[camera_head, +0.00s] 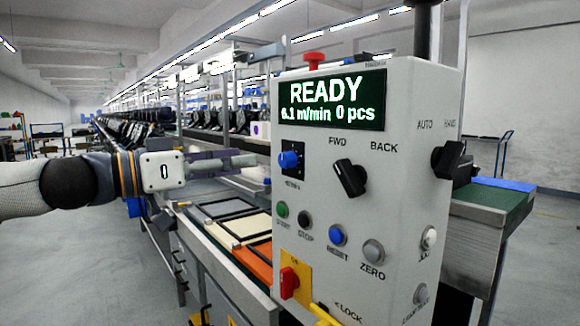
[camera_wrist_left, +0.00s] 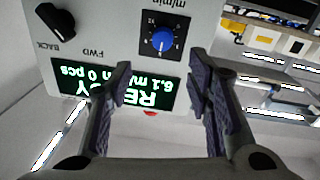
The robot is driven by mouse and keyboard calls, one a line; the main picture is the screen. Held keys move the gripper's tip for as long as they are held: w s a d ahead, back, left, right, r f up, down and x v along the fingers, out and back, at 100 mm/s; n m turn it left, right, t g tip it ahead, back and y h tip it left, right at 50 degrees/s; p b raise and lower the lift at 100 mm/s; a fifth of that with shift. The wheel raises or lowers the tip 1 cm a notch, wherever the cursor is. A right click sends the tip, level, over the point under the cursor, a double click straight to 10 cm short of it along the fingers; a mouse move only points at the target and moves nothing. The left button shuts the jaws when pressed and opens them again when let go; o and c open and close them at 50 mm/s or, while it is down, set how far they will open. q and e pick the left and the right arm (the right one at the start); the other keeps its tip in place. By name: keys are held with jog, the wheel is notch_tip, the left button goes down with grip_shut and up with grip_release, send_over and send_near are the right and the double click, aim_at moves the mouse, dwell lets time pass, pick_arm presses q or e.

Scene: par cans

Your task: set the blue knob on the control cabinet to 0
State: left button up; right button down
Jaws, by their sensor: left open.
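The blue knob (camera_head: 288,160) sits on a black square dial plate on the front of the grey control cabinet (camera_head: 400,185), left of the FWD/BACK switch. In the left wrist view the blue knob (camera_wrist_left: 162,38) appears upside down with white scale marks around it; I cannot tell which mark it points at. My left gripper (camera_head: 247,160) reaches in from the left at about the knob's height, apart from it. In the left wrist view my left gripper (camera_wrist_left: 158,78) is open and empty, its fingers spread wider than the knob. My right gripper is not in view.
Above the knob, the display (camera_head: 333,101) reads READY, 6.1 m/min, 0 pcs. The black FWD/BACK switch (camera_head: 349,179) is right of it. Below are the green button (camera_head: 282,210), blue button (camera_head: 338,235) and red switch (camera_head: 289,283). A conveyor (camera_head: 222,262) runs behind.

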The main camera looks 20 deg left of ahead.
aim_at(282, 161)
pick_arm(q)
jog(key=x, duration=0.2)
jog(key=b+x, duration=0.1)
jog(key=x, duration=0.2)
jog(key=f+x, duration=0.1)
jog(key=x, duration=0.1)
jog(key=shift+w+d, duration=0.15)
jog(key=shift+w, duration=0.25)
jog(key=shift+w+d+r, duration=0.15)
jog(key=shift+w+d, duration=0.2)
grip_shut()
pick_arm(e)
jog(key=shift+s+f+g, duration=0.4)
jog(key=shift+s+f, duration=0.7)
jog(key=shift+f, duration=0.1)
